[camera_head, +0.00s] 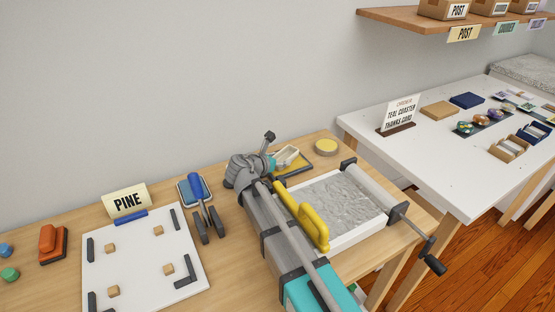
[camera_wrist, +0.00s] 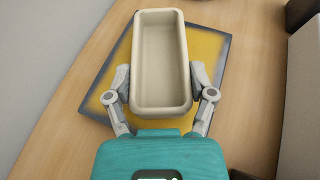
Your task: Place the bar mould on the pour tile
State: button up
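The bar mould (camera_wrist: 160,106), a cream open-topped oblong tray, sits between the two fingers of my gripper (camera_wrist: 160,85) in the wrist view. The fingers press its long sides. It also shows in the head view (camera_head: 286,156), partly behind my gripper (camera_head: 272,158). The pour tile (camera_wrist: 100,92), yellow with a dark grey border, lies on the wooden bench under the mould. I cannot tell whether the mould touches the tile.
A press-like tray with a grey bed (camera_head: 340,205), roller and yellow handle stands in front. A blue tool (camera_head: 192,190) and a white board (camera_head: 145,258) lie left. The PINE sign (camera_head: 126,202) stands behind the board.

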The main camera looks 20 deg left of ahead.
jog(key=o, duration=0.3)
jog(key=shift+o, duration=0.2)
jog(key=shift+r, duration=0.15)
jog(key=shift+p+v, duration=1.6)
jog(key=shift+v, duration=2.2)
jog(key=shift+r, duration=0.15)
notch_tip(320, 180, up, 21)
jog(key=p, duration=2.1)
jog(key=shift+r+p, duration=0.45)
jog(key=shift+p, duration=0.1)
jog(key=shift+f, duration=0.1)
jog(key=shift+s, duration=0.65)
